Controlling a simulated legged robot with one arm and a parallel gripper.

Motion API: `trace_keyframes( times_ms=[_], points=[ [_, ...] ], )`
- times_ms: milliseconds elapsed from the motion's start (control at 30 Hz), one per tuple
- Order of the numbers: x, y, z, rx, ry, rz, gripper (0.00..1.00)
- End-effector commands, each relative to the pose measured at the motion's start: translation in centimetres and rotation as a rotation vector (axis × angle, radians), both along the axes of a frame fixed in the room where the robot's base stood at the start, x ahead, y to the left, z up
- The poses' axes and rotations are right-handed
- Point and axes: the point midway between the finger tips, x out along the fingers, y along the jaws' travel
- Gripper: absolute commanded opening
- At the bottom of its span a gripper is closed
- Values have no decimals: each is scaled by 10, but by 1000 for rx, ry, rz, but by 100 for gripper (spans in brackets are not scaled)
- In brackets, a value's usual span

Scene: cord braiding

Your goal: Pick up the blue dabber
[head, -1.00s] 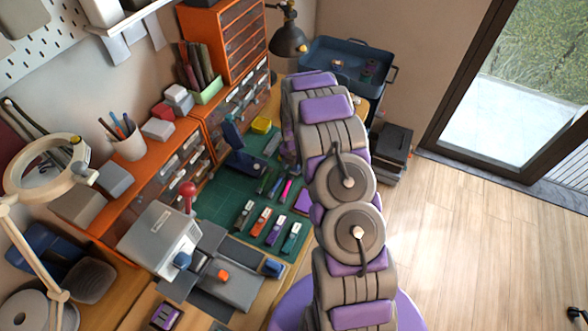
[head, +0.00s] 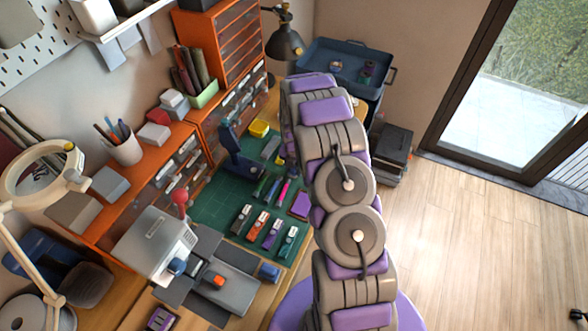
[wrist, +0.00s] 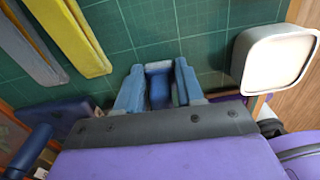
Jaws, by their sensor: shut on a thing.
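In the wrist view my gripper (wrist: 159,76) points at the green mat, its two light-blue fingers close together. A darker blue piece, which looks like the blue dabber (wrist: 159,92), sits between them, and they are shut on it. Only a short part of it shows, and its lower part is hidden by the gripper body. I cannot tell how far it is above the mat. In the head view my own arm hides the gripper and the dabber.
The green cutting mat (head: 215,210) holds several small coloured tools (head: 258,226) in a row. A yellow bar (wrist: 72,36), a grey bar (wrist: 28,45) and a pale rounded box (wrist: 272,57) flank the gripper. A dark blue stand (head: 240,165) is at the mat's back.

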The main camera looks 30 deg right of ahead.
Motion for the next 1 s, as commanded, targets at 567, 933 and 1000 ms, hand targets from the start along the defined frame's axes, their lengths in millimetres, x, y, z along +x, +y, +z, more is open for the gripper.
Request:
trace_keyframes(
  times_ms=[567, 933, 1000],
  points=[
    [-54, -15, 38, 5, 2, -2, 8],
    [-126, -34, 45, 0, 4, -2, 8],
    [-135, -36, 45, -1, 2, -2, 8]
  ],
)
